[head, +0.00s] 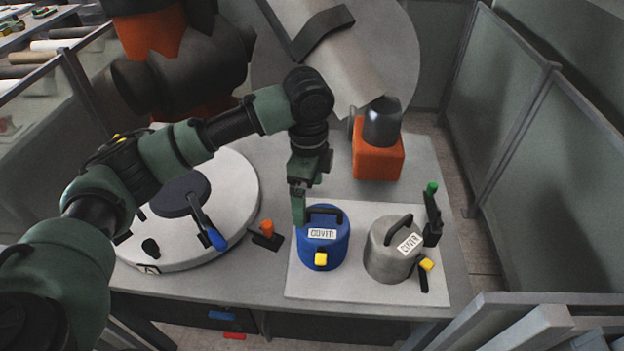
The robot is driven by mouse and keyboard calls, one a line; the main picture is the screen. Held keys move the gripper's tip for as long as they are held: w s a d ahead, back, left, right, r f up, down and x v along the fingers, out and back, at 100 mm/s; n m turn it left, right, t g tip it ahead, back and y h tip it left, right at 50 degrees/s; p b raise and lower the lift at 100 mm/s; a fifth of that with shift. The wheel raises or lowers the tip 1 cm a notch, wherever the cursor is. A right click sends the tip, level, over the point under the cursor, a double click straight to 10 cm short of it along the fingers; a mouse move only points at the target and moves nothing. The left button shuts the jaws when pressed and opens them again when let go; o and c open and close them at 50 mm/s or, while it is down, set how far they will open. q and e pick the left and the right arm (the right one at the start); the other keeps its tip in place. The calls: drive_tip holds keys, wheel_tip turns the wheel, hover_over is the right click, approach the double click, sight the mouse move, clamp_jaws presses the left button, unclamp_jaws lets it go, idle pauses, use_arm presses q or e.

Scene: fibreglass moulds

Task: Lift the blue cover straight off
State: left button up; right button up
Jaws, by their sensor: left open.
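The blue cover (323,248) is a round cap with a dark bar handle on top, a white "COVER" label and a yellow block at its lower front. It stands on a pale square board (380,290). My left gripper (299,208) is open and points down at the left end of the handle. It overlaps the cover's upper left edge in the picture, and I cannot tell whether it touches the handle. My right gripper does not show.
A grey metal cover (385,262) with its own handle stands close to the right. A green-tipped lever (432,218) is beside it. A round white plate (235,205) with a blue-handled lever lies left. An orange block (378,163) stands behind.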

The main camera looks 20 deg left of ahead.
sight(308, 212)
use_arm(q)
drive_tip(key=shift+s+f, duration=0.3)
drive_tip(key=shift+f, duration=0.3)
drive_tip(key=shift+s+f, duration=0.3)
drive_tip(key=shift+f, duration=0.3)
drive_tip(key=f, duration=0.1)
drive_tip(key=w+f, duration=0.1)
drive_tip(key=f, duration=0.1)
drive_tip(key=shift+f+p, duration=0.2)
drive_tip(key=shift+p, duration=0.2)
drive_tip(key=shift+s+r, duration=0.1)
drive_tip(key=shift+s, duration=0.1)
drive_tip(key=shift+c, duration=0.3)
drive_tip(key=shift+w, duration=0.1)
drive_tip(key=c, duration=1.3)
drive_tip(key=shift+o, duration=0.2)
drive_tip(key=shift+r+p, duration=2.5)
drive_tip(key=shift+p, duration=0.55)
